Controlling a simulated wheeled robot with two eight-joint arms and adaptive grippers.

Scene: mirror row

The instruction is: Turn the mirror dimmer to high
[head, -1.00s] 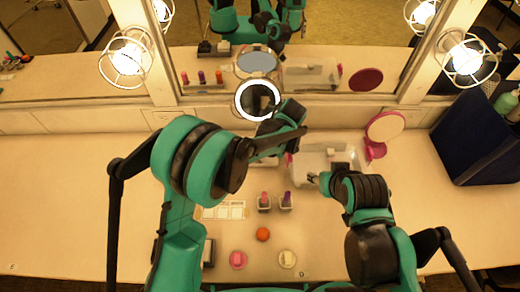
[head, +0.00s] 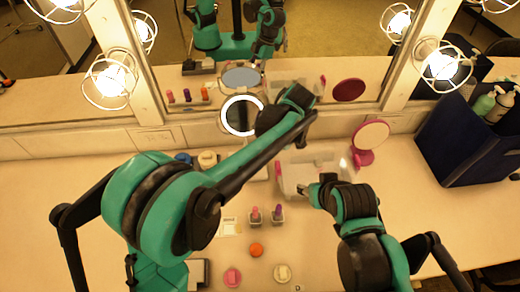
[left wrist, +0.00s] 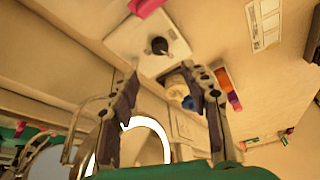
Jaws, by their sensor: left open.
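The dimmer is a pale square plate with a round black knob (left wrist: 159,45) in the left wrist view. In the head view my left arm hides most of it. My left gripper (left wrist: 162,68) is open and empty, its two fingertips short of the knob and to either side of it. The round mirror with a lit white ring (head: 243,116) stands behind my left forearm; part of its ring shows in the left wrist view (left wrist: 150,128). My right gripper (head: 306,190) is beside the clear tray, and its jaw opening is too small to read.
A clear tray (head: 318,190) and a pink hand mirror (head: 369,138) stand to the right. Two lipsticks (head: 255,216), an orange ball (head: 256,250) and round pots lie in front. A dark bin (head: 465,140) is far right. Caged bulbs (head: 110,78) flank the wall mirror.

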